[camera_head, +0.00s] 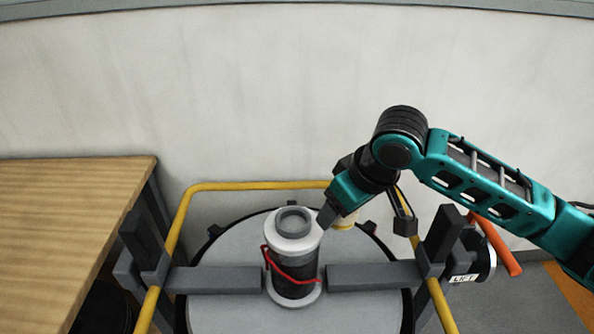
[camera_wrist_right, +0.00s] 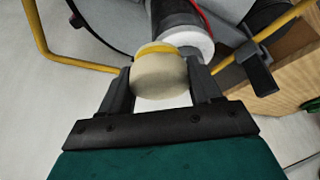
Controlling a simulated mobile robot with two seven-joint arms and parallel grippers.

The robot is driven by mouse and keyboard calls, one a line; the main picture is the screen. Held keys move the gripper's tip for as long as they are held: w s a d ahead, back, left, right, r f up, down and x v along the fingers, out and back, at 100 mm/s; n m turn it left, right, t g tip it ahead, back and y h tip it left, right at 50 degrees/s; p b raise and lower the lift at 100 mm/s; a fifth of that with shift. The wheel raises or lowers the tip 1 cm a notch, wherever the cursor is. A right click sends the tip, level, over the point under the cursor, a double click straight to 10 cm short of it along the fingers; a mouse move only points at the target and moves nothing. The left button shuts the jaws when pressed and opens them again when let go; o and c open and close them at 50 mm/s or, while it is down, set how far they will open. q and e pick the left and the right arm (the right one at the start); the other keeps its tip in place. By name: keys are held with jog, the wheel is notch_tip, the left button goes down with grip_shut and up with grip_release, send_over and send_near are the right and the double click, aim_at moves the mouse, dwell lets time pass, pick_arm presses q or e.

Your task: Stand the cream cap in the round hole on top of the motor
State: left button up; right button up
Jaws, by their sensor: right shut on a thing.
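The motor (camera_head: 294,262) stands upright on the middle of the round tank top, with a grey ring around the round hole (camera_head: 293,222) on its white top. A red cable runs around its side. My right gripper (camera_wrist_right: 160,82) is shut on the cream cap (camera_wrist_right: 157,78), which has a yellow band on its far side in the right wrist view. In the head view the cap (camera_head: 345,221) shows partly behind my right gripper, just right of the motor's top. I cannot tell whether cap and motor touch. My left gripper is not in view.
A yellow rail (camera_head: 255,186) surrounds the round tank lid (camera_head: 225,313). Grey beams (camera_head: 215,280) flank the motor. A wooden table (camera_head: 70,215) stands at the left. An orange lever (camera_head: 497,243) and a drum marked LIFT are at the right. A pale wall rises behind.

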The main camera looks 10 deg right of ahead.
jog(key=w+a+r+n+g+y, duration=0.2)
jog(key=w+a+n+g, duration=0.2)
jog(key=n, duration=1)
jog(key=shift+w+a+r+g+y, duration=0.35)
jog(key=shift+w+a, duration=0.4)
jog(key=shift+a, duration=0.25)
jog(key=n, duration=0.1)
jog(key=a+r+n+g, duration=0.1)
jog(key=n, duration=0.1)
jog(key=shift+w+a, duration=0.1)
jog(key=shift+w, duration=0.3)
notch_tip(320, 180, down, 5)
jog(key=b, duration=0.6)
jog(key=shift+p, duration=0.4)
jog(key=shift+f, duration=0.2)
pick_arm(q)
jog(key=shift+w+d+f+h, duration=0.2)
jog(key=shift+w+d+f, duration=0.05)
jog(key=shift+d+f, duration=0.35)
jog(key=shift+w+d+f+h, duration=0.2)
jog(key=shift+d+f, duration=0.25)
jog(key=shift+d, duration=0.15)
pick_arm(e)
jog(key=shift+f, duration=0.2)
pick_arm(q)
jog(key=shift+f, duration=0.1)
